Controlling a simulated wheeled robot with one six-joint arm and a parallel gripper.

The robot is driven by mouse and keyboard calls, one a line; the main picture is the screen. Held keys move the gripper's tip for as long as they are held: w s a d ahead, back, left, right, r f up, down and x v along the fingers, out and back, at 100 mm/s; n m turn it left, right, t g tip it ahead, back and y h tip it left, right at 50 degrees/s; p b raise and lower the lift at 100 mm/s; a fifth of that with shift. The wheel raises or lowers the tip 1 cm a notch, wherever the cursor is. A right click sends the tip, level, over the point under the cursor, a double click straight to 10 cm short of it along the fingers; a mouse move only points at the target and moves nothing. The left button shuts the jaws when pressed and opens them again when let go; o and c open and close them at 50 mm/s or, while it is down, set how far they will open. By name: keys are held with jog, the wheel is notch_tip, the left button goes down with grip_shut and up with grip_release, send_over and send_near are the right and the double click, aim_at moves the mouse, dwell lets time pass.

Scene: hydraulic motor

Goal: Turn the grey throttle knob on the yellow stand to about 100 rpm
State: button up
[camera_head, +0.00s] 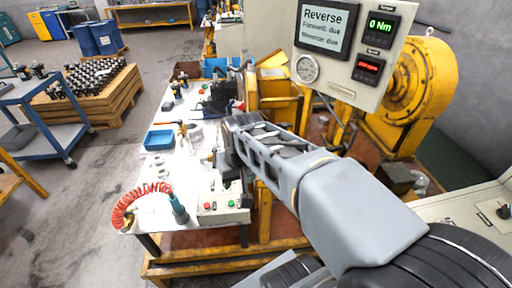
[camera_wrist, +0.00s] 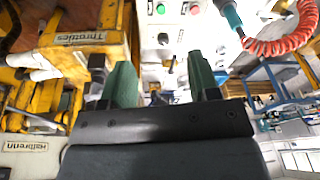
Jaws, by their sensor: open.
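The yellow stand (camera_wrist: 80,50) fills the left of the wrist view and carries a label reading "Throttles" (camera_wrist: 87,37). I cannot pick out the grey throttle knob for certain; a dark part beside the left finger may belong to the stand or my gripper. My gripper (camera_wrist: 161,80) is open, with its two green fingers apart and nothing seen held between them. In the head view my arm reaches over the yellow frame (camera_head: 265,200) and hides part of it. A display panel (camera_head: 325,24) reads "Reverse", with a green "0 Nm" readout (camera_head: 380,27) and an unreadable red readout (camera_head: 369,69).
A white worktable (camera_head: 150,208) at left holds a blue bin (camera_head: 158,140), a coiled red hose (camera_head: 140,195) and a button box (camera_head: 222,208). A yellow motor housing (camera_head: 418,85) stands at right.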

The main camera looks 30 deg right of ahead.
jog(key=w+d+r+m+g+y+p, duration=0.1)
jog(key=w+d+r+m+g+p, duration=0.2)
jog(key=w+d+r+m, duration=0.4)
jog(key=w+d+m+g+y+p, duration=0.1)
jog(key=w+d+m+y+p, duration=0.3)
jog(key=d, duration=1.2)
jog(key=shift+h, duration=0.5)
jog(key=x, duration=1.3)
jog(key=shift+w+a, duration=0.1)
jog(key=shift+w, duration=0.2)
jog(key=shift+c, duration=0.5)
jog(key=c, duration=0.9)
jog(key=shift+o, duration=0.2)
jog(key=shift+m, duration=0.3)
jog(key=shift+m, duration=0.3)
